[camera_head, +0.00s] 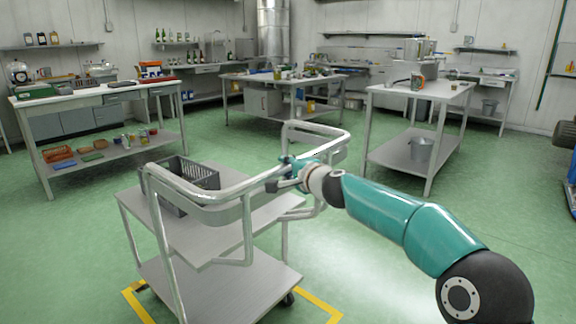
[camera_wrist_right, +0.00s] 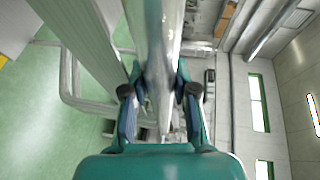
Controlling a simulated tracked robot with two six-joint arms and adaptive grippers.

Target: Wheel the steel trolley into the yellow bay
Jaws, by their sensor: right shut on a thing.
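The steel trolley (camera_head: 205,240) stands in the lower middle of the head view, with two shelves and tubular rails. A dark open crate (camera_head: 205,176) sits on its upper shelf. Yellow floor lines (camera_head: 137,304) of the bay show on both sides of the trolley's lower part; the rest of the outline is hidden or out of frame. My right gripper (camera_head: 288,174) is shut on the trolley's near handle rail. In the right wrist view, the rail runs between the two fingers (camera_wrist_right: 158,97). My left gripper is not in view.
A workbench (camera_head: 88,98) with goods on its lower shelf stands at the left.

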